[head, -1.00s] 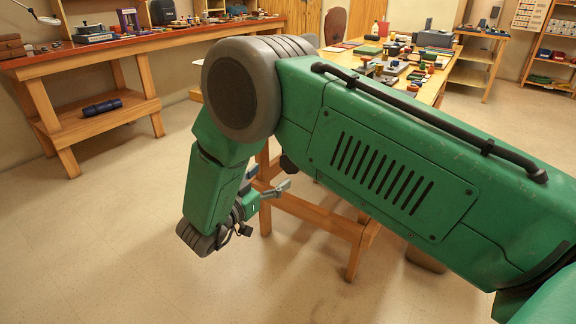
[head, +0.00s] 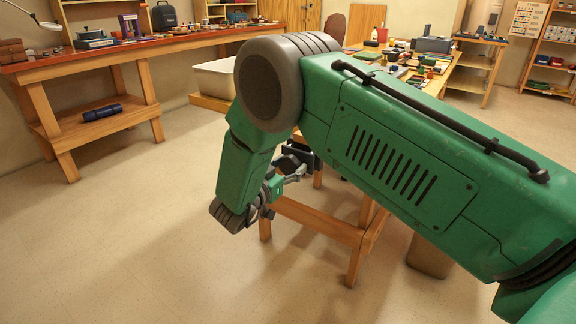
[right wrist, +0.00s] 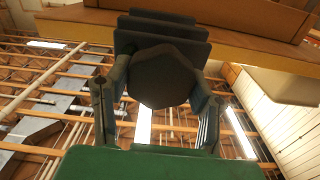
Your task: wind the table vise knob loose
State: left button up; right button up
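In the head view the right gripper (head: 293,172) is below the workbench's near edge, beside the dark vise (head: 298,153). My green arm hides much of the bench there. My left gripper is not in view.
The workbench (head: 436,86) carries several small items; its wooden legs and crossbar (head: 318,224) stand close to my right gripper. A long bench (head: 100,56) runs along the left wall. A pale bin (head: 213,82) stands behind my arm. The floor at the front left is clear.

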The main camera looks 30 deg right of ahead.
jog(key=shift+w+d+f, duration=0.1)
jog(key=shift+w+d, duration=0.1)
jog(key=shift+d, duration=0.25)
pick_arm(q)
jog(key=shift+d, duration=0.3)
pick_arm(e)
jog(key=shift+a, duration=0.1)
